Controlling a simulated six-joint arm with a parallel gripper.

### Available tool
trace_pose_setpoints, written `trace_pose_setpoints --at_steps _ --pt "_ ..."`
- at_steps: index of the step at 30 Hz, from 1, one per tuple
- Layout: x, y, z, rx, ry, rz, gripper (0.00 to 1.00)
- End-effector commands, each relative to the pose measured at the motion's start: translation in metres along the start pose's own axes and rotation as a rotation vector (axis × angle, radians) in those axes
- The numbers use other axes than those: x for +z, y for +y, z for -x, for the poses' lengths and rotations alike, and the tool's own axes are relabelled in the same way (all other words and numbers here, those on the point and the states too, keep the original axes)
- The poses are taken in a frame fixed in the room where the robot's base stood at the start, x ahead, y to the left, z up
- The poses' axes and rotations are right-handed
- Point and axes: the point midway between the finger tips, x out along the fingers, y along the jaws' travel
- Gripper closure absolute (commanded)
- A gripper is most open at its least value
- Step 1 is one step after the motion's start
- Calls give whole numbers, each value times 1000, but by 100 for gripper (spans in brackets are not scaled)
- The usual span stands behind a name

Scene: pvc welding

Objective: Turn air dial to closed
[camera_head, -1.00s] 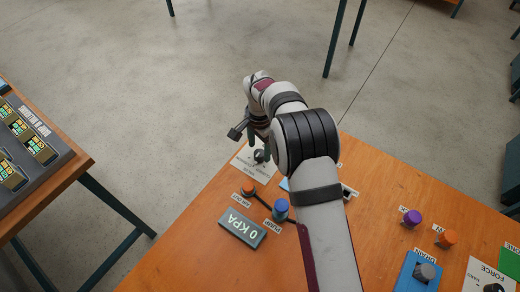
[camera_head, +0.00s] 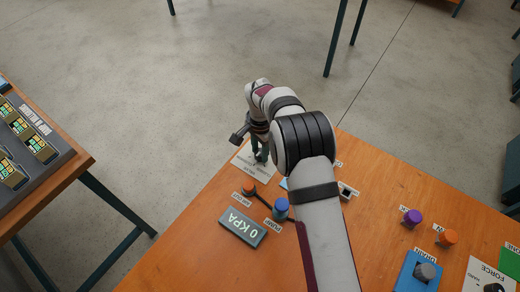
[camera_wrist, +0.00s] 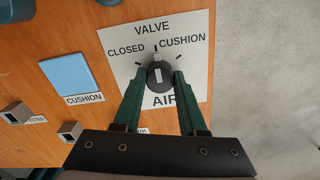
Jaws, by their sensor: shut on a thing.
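The air dial (camera_wrist: 157,74) is a dark round knob with a pale pointer bar, on a white plate (camera_wrist: 196,95) marked VALVE, CLOSED, CUSHION and AIR. In the wrist view the pointer bar stands nearly straight up, between the words CLOSED and CUSHION. My gripper (camera_wrist: 162,78) has its two green fingers on either side of the dial, shut on it. In the head view my gripper (camera_head: 260,153) reaches down over the plate (camera_head: 250,165) near the table's far corner, and the fingers largely hide the dial.
A blue cushion pad (camera_wrist: 72,81) lies left of the plate. In the head view, an orange knob (camera_head: 248,187), a blue pump knob (camera_head: 281,207) and a 0 KPA display (camera_head: 242,227) stand nearby. The table edge runs close beyond the plate.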

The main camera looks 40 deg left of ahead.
Motion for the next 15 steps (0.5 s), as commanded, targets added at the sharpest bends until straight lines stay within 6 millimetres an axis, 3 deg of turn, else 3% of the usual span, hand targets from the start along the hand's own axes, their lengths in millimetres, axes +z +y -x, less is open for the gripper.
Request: trace_pose_setpoints --at_steps 8,15 --pt "0 0 0 1 0 50 100" --pt "0 0 0 1 0 211 100"
